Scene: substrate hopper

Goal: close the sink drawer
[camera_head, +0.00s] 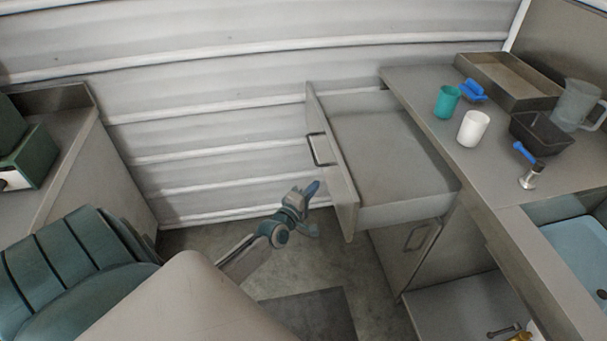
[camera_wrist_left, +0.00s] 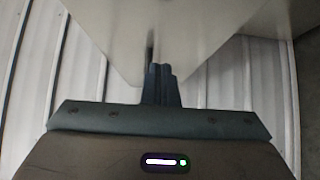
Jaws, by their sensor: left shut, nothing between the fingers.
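The sink drawer (camera_head: 385,145) is pulled out from the cabinet under the right counter. Its grey front panel (camera_head: 335,165) faces left and carries a dark bar handle (camera_head: 320,150). My left gripper (camera_head: 313,190) is shut and empty, just left of the lower part of the front panel. In the left wrist view the shut fingers (camera_wrist_left: 161,84) point at a pale panel (camera_wrist_left: 160,35) close ahead; I cannot tell whether they touch it. My right gripper is not in view.
The counter (camera_head: 425,95) holds a teal cup (camera_head: 447,101), a white cup (camera_head: 473,128), a black bin (camera_head: 540,133), a clear jug (camera_head: 577,105) and a metal tray (camera_head: 508,80). A lower cabinet door (camera_head: 405,250) with a handle is below the drawer. Floor (camera_head: 190,238) is clear left of the drawer.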

